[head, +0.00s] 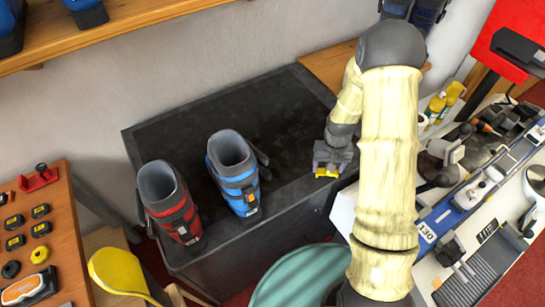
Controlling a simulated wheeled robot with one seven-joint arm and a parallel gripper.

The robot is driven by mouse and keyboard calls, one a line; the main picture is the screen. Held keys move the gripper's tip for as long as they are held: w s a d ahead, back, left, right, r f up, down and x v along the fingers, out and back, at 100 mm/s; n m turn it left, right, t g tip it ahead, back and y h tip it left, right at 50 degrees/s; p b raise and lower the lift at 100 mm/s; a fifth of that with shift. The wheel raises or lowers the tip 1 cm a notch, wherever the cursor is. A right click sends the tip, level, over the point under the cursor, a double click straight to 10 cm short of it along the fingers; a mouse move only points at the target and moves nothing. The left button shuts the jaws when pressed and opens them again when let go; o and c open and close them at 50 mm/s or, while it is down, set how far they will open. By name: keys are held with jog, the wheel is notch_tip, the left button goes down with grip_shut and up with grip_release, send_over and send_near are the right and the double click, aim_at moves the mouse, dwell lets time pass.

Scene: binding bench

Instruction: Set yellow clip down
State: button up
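My gripper (327,170) is at the right part of the dark bench top (290,115), near its front right edge, pointing down. A small yellow clip (326,173) shows at its fingertips, and the gripper appears shut on it. The fingers hide part of the clip. I cannot tell whether the clip touches the bench top or is just above it.
A blue boot (233,172) and a red boot (168,204) stand on the bench left of my gripper. The bench top behind them is clear. A white bench with tools and a blue binding rail (468,193) is at the right. A teal round seat (298,278) is in front.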

jog(key=shift+w, duration=0.4)
jog(key=shift+s, duration=0.1)
